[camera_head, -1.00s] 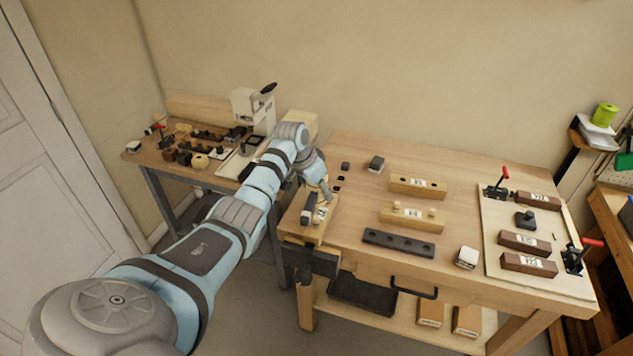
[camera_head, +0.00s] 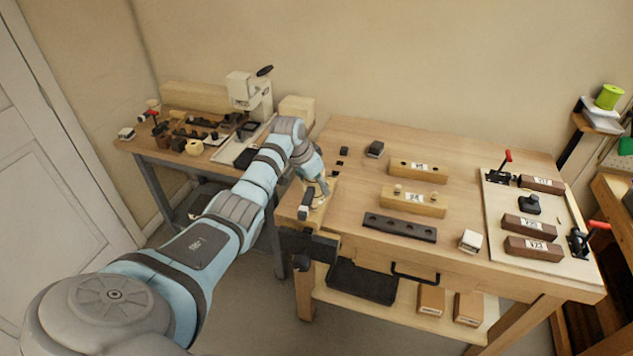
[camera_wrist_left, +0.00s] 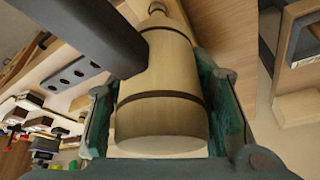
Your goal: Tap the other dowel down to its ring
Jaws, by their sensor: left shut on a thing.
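My left gripper (camera_head: 322,190) is at the left end of the bench. In the left wrist view its green-padded fingers (camera_wrist_left: 165,105) are shut on a pale wooden mallet head (camera_wrist_left: 160,118) with dark bands. A dark bar (camera_wrist_left: 95,30), seemingly its handle, runs to the upper left. Two pale dowels, a left one (camera_head: 397,188) and a right one (camera_head: 435,196), stand upright in a wooden block (camera_head: 412,206) with a white label. They are right of my gripper, apart from it. Their rings are too small to make out. My right gripper is out of view.
A black holed rail (camera_head: 399,228) lies in front of the dowel block, and another wooden block (camera_head: 417,172) lies behind it. A vise (camera_head: 308,245) is at the bench's front left. A board (camera_head: 520,225) with clamps and brown blocks fills the right side.

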